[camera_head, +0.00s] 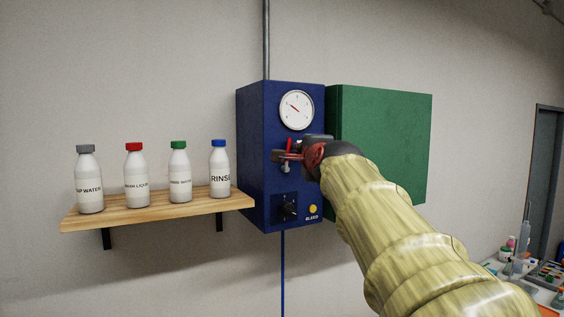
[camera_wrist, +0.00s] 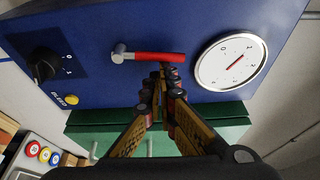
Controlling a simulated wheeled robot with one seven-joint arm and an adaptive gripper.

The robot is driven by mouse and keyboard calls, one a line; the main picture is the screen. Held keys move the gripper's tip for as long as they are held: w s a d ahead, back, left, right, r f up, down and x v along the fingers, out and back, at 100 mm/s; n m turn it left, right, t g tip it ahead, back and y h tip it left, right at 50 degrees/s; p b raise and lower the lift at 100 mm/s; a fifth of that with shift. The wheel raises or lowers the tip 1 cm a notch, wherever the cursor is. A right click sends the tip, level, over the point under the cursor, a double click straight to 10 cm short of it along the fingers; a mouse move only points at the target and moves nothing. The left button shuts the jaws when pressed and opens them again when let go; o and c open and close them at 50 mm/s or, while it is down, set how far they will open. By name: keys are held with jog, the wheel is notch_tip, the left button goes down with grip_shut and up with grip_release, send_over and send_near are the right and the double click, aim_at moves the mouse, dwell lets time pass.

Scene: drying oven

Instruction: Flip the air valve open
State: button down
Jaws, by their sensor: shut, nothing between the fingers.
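The air valve has a red lever (camera_head: 289,146) and a metal body (camera_head: 287,165) on the front of the blue box (camera_head: 257,190). The lever points up toward the gauge in the head view. In the wrist view the lever (camera_wrist: 158,57) runs sideways from its silver pivot (camera_wrist: 119,53), toward the gauge. My gripper (camera_wrist: 165,73) is shut and empty, with its fingertips close beside the middle of the lever. I cannot tell whether they touch it. In the head view my gripper and wrist partly cover the box beside the valve.
A round gauge (camera_head: 297,110) sits above the valve; a black knob (camera_head: 289,208) and yellow bleed button (camera_head: 313,209) sit below. A green panel (camera_head: 385,140) stands right of the box. A wooden shelf (camera_head: 150,214) with several bottles is at left.

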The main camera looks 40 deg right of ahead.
jog(key=shift+a+n+b, duration=0.15)
jog(key=shift+n+b, duration=0.15)
jog(key=shift+n, duration=0.1)
jog(key=shift+r, duration=0.1)
jog(key=shift+w, duration=0.1)
dwell(0.3)
